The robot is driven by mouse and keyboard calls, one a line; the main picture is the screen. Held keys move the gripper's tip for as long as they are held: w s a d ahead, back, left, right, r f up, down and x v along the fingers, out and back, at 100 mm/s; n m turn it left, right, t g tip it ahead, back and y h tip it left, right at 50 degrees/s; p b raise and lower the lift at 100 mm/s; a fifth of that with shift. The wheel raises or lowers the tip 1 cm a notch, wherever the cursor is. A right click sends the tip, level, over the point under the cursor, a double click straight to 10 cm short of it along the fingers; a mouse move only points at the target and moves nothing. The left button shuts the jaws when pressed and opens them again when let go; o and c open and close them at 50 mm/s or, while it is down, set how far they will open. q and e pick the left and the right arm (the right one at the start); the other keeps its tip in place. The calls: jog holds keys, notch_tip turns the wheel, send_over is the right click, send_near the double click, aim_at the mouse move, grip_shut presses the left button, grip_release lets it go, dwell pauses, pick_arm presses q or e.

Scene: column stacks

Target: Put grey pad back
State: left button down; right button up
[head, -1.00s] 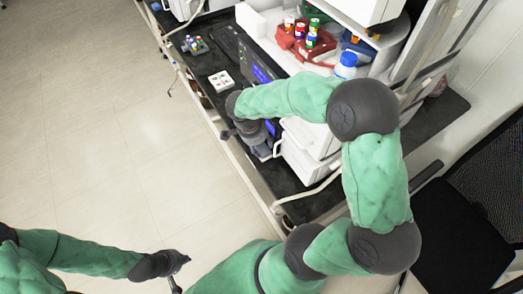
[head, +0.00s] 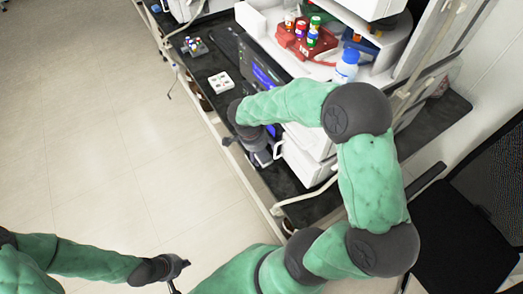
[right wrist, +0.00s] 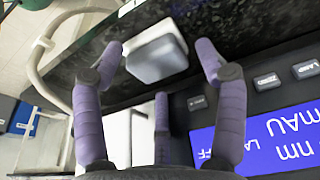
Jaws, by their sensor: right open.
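The grey pad (right wrist: 157,58) is a small blue-grey block with rounded edges and a white part behind it. In the right wrist view it sits over the dark speckled bench top, between the spread fingers of my right gripper (right wrist: 162,75). The fingers are open, and I see no finger closed on the pad. In the head view my right gripper (head: 258,150) is low at the bench's front edge, partly hidden by its own arm. My left gripper (head: 180,276) hangs over the floor at the bottom; its fingers are too small to read.
An instrument with a blue display (right wrist: 255,145) is close beside the right fingers. White drawers (head: 302,158) stand right of the gripper. A white tray with pots (head: 221,82), a red rack (head: 298,44) and a blue-capped bottle (head: 347,65) are farther back. The floor at left is clear.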

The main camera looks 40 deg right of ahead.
jog(key=s+p+v, duration=0.1)
jog(key=p+v, duration=0.3)
jog(key=v, duration=0.8)
jog(key=s+a+f+n+y, duration=0.1)
jog(key=a+f+n+y, duration=0.4)
jog(key=a+f+n, duration=0.8)
jog(key=s+a+f+n, duration=0.1)
jog(key=s+a+f, duration=0.1)
jog(key=f, duration=0.3)
jog(key=s+a+f+n+y, duration=0.1)
jog(key=s+a+f, duration=0.1)
jog(key=f, duration=0.3)
jog(key=s+a+f+n+t, duration=0.1)
jog(key=s+a+f, duration=0.1)
jog(key=s+f, duration=0.2)
jog(key=shift+s+f+y, duration=0.2)
jog(key=shift+f+y, duration=0.2)
jog(key=shift+f, duration=0.55)
jog(key=shift+a, duration=0.15)
